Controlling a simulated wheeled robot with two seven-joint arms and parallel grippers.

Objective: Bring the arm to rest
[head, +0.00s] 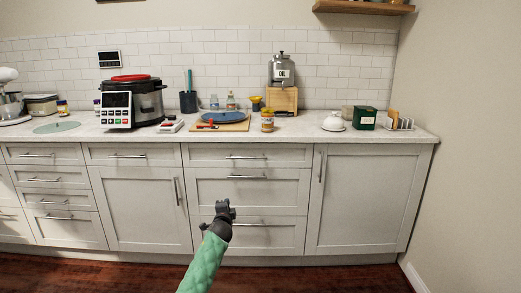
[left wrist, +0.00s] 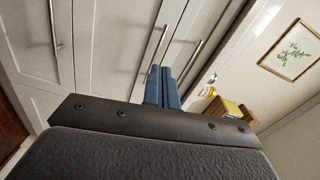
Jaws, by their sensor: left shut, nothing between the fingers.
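My left arm reaches up from the bottom of the head view in a green sleeve. Its dark left gripper (head: 225,207) is in front of the lower cabinet drawers, below the counter's front edge. In the left wrist view the two blue fingers of the left gripper (left wrist: 163,84) lie side by side, shut and empty. No object is seen touching the gripper. My right gripper is in neither view.
The counter (head: 295,131) holds a multicooker (head: 147,100), a blue plate (head: 223,117) on a board, a jar (head: 267,121), a metal dispenser (head: 282,70), a white teapot (head: 333,122), a green box (head: 365,118) and a toast rack (head: 398,121). Drawer handles (head: 246,177) stick out near the gripper.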

